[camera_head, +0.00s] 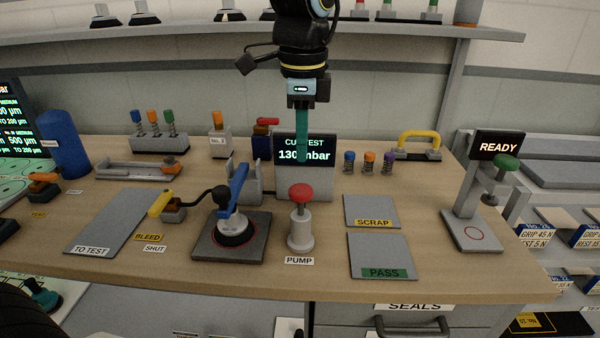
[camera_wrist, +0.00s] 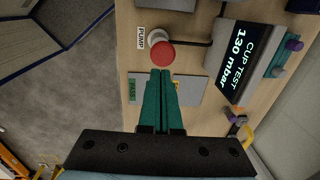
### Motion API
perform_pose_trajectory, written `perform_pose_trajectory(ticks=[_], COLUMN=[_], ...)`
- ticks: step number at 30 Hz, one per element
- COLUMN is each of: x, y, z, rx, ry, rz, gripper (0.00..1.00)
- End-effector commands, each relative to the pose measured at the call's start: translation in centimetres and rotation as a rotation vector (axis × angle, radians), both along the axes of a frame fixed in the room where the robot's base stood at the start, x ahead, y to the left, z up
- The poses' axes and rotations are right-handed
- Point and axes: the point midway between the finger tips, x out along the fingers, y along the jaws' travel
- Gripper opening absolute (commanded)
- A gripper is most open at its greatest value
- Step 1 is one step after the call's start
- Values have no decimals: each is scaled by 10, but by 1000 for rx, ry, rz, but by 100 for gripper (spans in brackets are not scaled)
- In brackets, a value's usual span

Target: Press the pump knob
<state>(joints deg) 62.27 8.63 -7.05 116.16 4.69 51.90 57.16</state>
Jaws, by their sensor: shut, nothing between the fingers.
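The pump has a red knob (camera_head: 301,193) on a pale grey post (camera_head: 300,232), upright near the front edge of the bench, behind a "PUMP" label. In the wrist view the red knob (camera_wrist: 162,54) shows just beyond the fingertips. My gripper (camera_head: 301,160) points down above and behind the knob in the head view, with its green fingers shut and empty. The fingers (camera_wrist: 160,72) look close to the knob in the wrist view, but a gap above it shows in the head view. A display (camera_head: 318,150) behind reads "CUP TEST 130 mbar".
A suction cup with a blue lever (camera_head: 238,188) stands on a dark plate left of the pump. A yellow bleed handle (camera_head: 161,203) lies further left. Scrap (camera_head: 371,210) and pass (camera_head: 380,250) plates are right. A "READY" stand (camera_head: 472,228) stands at far right.

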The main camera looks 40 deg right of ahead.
Motion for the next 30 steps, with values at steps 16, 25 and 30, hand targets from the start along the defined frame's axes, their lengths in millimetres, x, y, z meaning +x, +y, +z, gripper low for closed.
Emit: perform_pose_trajectory(ticks=[16,25,30], x=[-3,-2,-2], y=[1,1,1], z=[37,37,37], rx=[-1,-1,-1], ry=[0,0,0], rz=[-1,-1,-1], gripper=[0,0,0])
